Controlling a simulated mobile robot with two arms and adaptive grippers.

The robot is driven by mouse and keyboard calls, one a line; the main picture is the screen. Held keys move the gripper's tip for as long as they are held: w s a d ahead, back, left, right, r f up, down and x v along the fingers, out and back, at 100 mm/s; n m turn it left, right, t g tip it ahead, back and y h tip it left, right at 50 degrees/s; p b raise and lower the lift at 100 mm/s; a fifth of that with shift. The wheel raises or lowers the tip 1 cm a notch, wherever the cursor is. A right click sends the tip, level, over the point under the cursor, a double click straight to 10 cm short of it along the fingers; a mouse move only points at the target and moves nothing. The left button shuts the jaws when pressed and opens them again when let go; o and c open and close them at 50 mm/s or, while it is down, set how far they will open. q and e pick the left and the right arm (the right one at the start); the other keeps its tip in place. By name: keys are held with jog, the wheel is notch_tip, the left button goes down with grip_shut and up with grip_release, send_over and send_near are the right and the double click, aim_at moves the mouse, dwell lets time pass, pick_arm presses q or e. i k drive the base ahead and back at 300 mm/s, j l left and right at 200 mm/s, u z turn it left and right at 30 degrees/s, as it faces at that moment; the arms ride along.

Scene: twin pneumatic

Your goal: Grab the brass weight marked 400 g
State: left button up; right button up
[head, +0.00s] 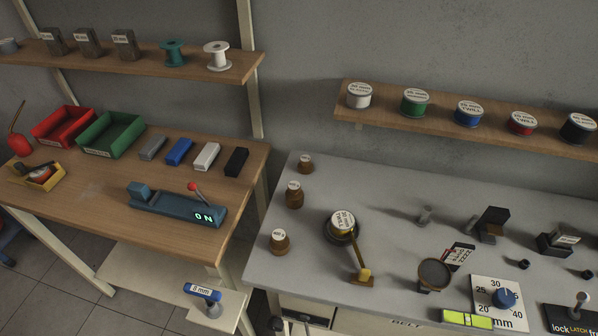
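Three brown-gold knobbed weights stand upright on the left part of the grey table (385,200) in the head view. The rear weight (305,165) is the smallest. The middle weight (294,196) is larger and stands in front of it. The front weight (279,243) stands nearest the table's left front edge. Each has a pale label, too small for me to read surely, so I cannot tell which is marked 400 g. Neither of my grippers is in view.
A round dark disc (434,274) and dial plate (500,301) lie further right. A wooden bench (95,205) stands left, across a gap. A shelf (440,122) hangs behind.

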aim_at(279, 244)
jog(key=j+z, duration=0.15)
jog(key=j, duration=0.3)
jog(key=k+j+z, duration=0.15)
jog(key=j, duration=0.3)
jog(key=j+z, duration=0.1)
jog(key=j, duration=0.35)
jog(key=k+j+z, duration=0.15)
jog(key=j, duration=0.3)
